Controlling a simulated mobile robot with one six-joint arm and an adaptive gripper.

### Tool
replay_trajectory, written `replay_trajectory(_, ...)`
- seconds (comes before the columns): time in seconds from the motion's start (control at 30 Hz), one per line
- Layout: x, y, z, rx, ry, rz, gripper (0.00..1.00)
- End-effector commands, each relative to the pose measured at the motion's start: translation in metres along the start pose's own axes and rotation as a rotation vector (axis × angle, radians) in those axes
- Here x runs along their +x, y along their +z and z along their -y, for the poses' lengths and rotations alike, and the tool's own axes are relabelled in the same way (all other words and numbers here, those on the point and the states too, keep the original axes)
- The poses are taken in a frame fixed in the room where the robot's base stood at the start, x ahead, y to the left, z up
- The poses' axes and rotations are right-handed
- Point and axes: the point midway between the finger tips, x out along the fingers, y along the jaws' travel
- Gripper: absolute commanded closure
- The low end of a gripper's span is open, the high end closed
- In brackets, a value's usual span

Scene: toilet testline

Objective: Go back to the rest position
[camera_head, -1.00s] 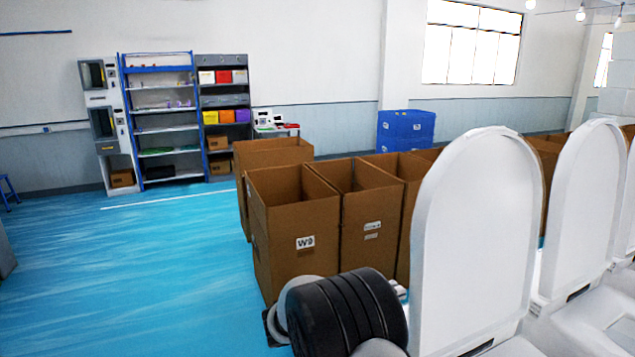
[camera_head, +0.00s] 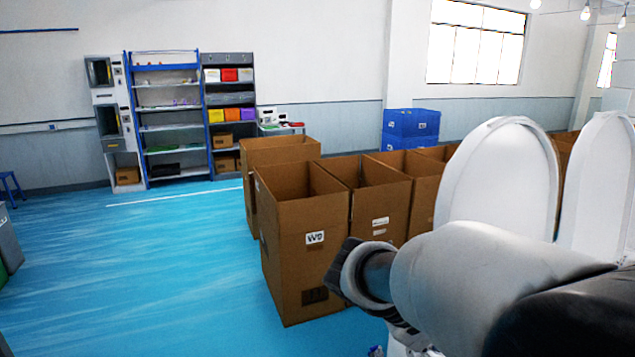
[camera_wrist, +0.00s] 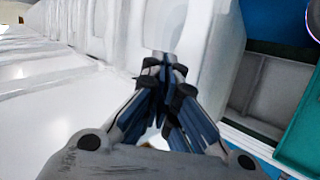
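My gripper (camera_wrist: 165,70) shows in the wrist view with its dark, blue-edged fingers drawn together at the tips. Nothing shows between them, so it looks shut and empty. Behind it are white, glossy, ribbed surfaces. In the head view my arm, with white and dark links, fills the lower right. It stands in front of the white toilets, whose upright lids (camera_head: 505,180) rise behind it. The lower parts of the toilets are hidden by my arm.
Open cardboard boxes (camera_head: 315,270) stand just left of and behind my arm. Blue crates (camera_head: 410,125), a blue-framed shelf (camera_head: 165,120) and a grey shelf (camera_head: 228,115) stand at the back. The blue floor (camera_head: 130,270) on the left is mostly clear.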

Motion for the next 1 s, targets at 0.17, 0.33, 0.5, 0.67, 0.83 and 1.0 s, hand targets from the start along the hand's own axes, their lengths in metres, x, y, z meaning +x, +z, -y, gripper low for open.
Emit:
replay_trajectory(0.17,-0.006,0.069,0.03,0.093,-0.279,-0.061,1.0)
replay_trajectory(0.33,-0.022,0.114,0.069,0.194,-0.516,-0.175,1.0)
replay_trajectory(0.5,-0.04,0.139,0.103,0.294,-0.692,-0.311,1.0)
replay_trajectory(0.67,-0.052,0.147,0.12,0.354,-0.777,-0.4,1.0)
replay_trajectory(0.83,-0.056,0.149,0.124,0.373,-0.802,-0.427,1.0)
replay_trajectory(1.0,-0.056,0.149,0.124,0.372,-0.802,-0.426,1.0)
